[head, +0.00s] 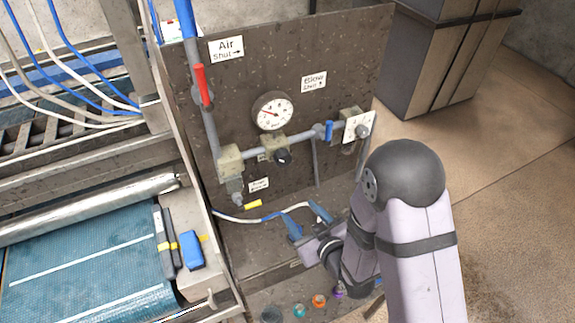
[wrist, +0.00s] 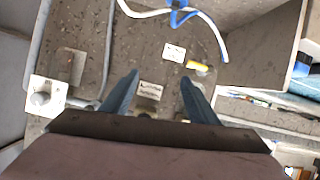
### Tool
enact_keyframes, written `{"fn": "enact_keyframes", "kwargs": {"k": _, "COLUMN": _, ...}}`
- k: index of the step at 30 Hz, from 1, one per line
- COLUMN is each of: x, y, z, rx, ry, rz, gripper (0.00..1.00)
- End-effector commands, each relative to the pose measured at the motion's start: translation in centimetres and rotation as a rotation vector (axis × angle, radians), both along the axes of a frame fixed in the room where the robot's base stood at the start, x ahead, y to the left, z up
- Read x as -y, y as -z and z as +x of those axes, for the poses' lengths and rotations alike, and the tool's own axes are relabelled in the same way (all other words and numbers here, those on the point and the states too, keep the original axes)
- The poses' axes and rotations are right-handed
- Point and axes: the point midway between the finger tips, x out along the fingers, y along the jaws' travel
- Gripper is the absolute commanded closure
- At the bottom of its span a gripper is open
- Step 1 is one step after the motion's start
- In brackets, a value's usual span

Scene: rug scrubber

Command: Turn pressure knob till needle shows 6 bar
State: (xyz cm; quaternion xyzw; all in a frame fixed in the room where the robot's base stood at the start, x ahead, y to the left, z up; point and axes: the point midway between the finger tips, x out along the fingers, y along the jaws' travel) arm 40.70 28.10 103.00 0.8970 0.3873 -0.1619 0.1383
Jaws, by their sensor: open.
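The round pressure gauge (head: 273,111) is on the upright brown panel in the head view. Its red needle points up and left; its numbers are too small to read. A black knob (head: 283,157) sits just below the gauge, on a regulator block (head: 273,144) in the grey pipe. My gripper (head: 306,221) is open and empty, low in front of the panel, below and slightly right of the knob, apart from it. In the wrist view my gripper's (wrist: 160,77) two blue fingers stand apart with nothing between them. I cannot make out the black knob or gauge there.
A red lever (head: 202,85) is left of the gauge and a blue lever (head: 328,130) is right of the knob. A white plate with a grey knob (wrist: 43,97) shows at left in the wrist view. A white-and-blue hose (head: 250,218) lies near my gripper.

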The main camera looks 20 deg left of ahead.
Motion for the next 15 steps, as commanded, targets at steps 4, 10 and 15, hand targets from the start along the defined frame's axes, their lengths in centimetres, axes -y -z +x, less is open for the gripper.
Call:
{"fn": "enact_keyframes", "kwargs": {"k": 4, "x": -1.2, "y": -5.3, "z": 1.1, "rx": 0.175, "ry": -0.012, "rz": 0.137, "gripper": 0.46}}
{"fn": "enact_keyframes", "kwargs": {"k": 10, "x": -1.5, "y": -9.4, "z": 1.5, "rx": 0.310, "ry": -0.012, "rz": 0.233, "gripper": 0.46}}
{"fn": "enact_keyframes", "kwargs": {"k": 15, "x": -1.4, "y": -10.1, "z": 1.5, "rx": 0.344, "ry": -0.014, "rz": 0.239, "gripper": 0.46}}
